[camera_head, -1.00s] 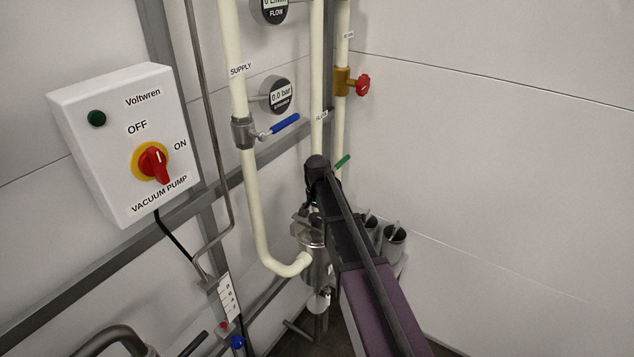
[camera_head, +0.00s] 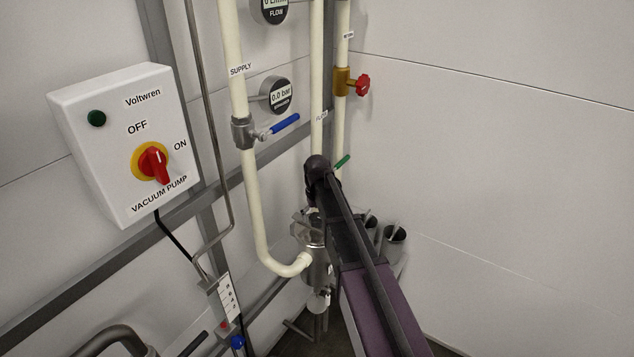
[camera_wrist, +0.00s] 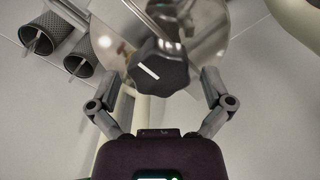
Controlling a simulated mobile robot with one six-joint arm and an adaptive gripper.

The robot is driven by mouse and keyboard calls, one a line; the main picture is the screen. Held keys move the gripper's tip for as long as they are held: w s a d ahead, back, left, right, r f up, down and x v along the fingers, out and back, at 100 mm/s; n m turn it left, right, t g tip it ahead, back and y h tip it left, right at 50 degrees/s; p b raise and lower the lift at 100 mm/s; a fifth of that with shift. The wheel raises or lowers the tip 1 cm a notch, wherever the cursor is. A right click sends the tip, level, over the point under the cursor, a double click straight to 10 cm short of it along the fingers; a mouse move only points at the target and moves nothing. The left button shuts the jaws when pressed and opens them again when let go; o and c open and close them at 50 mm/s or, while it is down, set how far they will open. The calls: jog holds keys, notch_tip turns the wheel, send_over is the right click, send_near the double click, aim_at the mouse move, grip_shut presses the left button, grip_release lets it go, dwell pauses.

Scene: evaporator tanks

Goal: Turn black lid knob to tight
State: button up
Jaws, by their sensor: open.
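The black lid knob (camera_wrist: 158,68) shows in the wrist view, a lobed knob with a white line on its face. It sits against a shiny metal lid or clamp (camera_wrist: 205,40). My gripper (camera_wrist: 158,88) is open, with one finger on each side of the knob. I see no clear contact between the fingers and the knob. In the head view my arm hides the knob and the gripper; part of the metal vessel (camera_head: 319,268) shows to the left of my arm.
Two perforated metal cups (camera_wrist: 45,33) stand at the left in the wrist view. The supply pipe (camera_head: 252,190) bends in beside the vessel. A blue-handled valve (camera_head: 283,124), a red-knobbed valve (camera_head: 362,85) and a vacuum pump box (camera_head: 125,140) are nearby. The right wall is clear.

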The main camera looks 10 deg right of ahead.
aim_at(317, 217)
jog(key=n, duration=1.1)
jog(key=shift+n, duration=0.4)
jog(key=n, duration=0.5)
jog(key=shift+n, duration=0.3)
jog(key=n, duration=0.5)
jog(key=shift+n, duration=0.4)
notch_tip(317, 217, up, 14)
jog(key=p, duration=1.4)
jog(key=shift+f, duration=0.1)
